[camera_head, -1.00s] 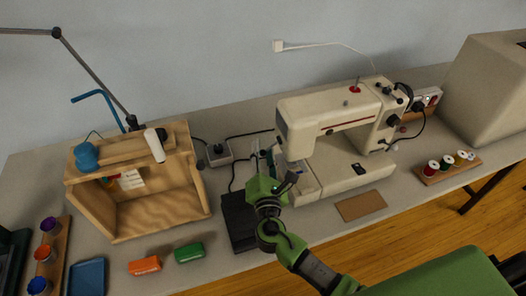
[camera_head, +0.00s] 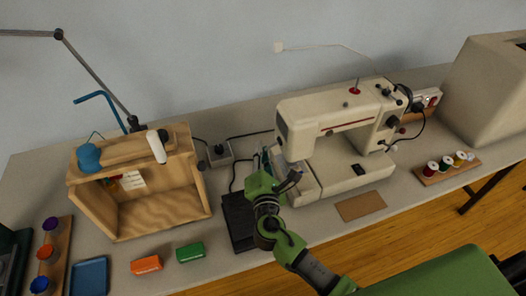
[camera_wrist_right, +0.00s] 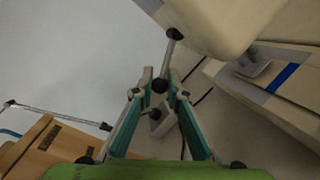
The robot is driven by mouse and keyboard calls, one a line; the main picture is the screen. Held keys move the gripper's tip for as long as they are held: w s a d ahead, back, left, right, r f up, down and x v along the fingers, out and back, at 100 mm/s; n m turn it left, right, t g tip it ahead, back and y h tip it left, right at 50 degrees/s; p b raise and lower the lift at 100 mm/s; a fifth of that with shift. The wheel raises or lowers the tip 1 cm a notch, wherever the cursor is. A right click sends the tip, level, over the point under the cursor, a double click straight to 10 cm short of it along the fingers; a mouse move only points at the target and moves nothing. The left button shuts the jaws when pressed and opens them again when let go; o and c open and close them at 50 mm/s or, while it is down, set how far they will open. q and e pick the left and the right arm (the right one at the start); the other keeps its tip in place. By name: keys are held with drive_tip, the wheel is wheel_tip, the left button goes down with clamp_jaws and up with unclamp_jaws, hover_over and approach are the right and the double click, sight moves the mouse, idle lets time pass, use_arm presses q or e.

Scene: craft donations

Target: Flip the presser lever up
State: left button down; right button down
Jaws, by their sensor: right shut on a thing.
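The cream sewing machine (camera_head: 335,115) stands on the table in the head view. In the right wrist view, the presser lever (camera_wrist_right: 169,58) is a thin grey rod with a dark joint at the machine's head and a dark knob at its lower end. My right gripper (camera_wrist_right: 160,82) has its teal fingers closed around the knob end, which shows between the fingertips. In the head view, my right gripper (camera_head: 268,157) is at the left side of the machine's head. There the lever is too small or hidden to make out. My left gripper is not in view.
An open wooden box (camera_head: 160,208) stands to the left, with orange (camera_head: 146,265) and green (camera_head: 190,251) blocks in front. A black pedal (camera_head: 238,222) lies below my right gripper. A brown pad (camera_head: 360,205) and a thread spool rack (camera_head: 447,170) are to the right.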

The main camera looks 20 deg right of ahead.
drive_tip(key=r+m, duration=0.1)
drive_tip(key=m+p, duration=0.1)
drive_tip(key=shift+a+r+m+g+y, duration=0.25)
drive_tip(key=shift+r+m+g+y, duration=0.05)
drive_tip(key=shift+r, duration=0.1)
drive_tip(key=shift+r+m+y+p, duration=0.3)
drive_tip(key=shift+r+m+p, duration=0.5)
drive_tip(key=shift+m+p, duration=0.45)
drive_tip(key=shift+d+r+m+g+y+p, duration=0.1)
drive_tip(key=shift+r+m+g+y+p, duration=0.35)
drive_tip(key=shift+r+m+p, duration=0.55)
drive_tip(key=shift+d+m+y+p, duration=0.2)
drive_tip(key=shift+m+y+p, duration=0.05)
drive_tip(key=shift+m+p, duration=0.7)
drive_tip(key=shift+r, duration=0.1)
drive_tip(key=c, duration=2)
unclamp_jaws()
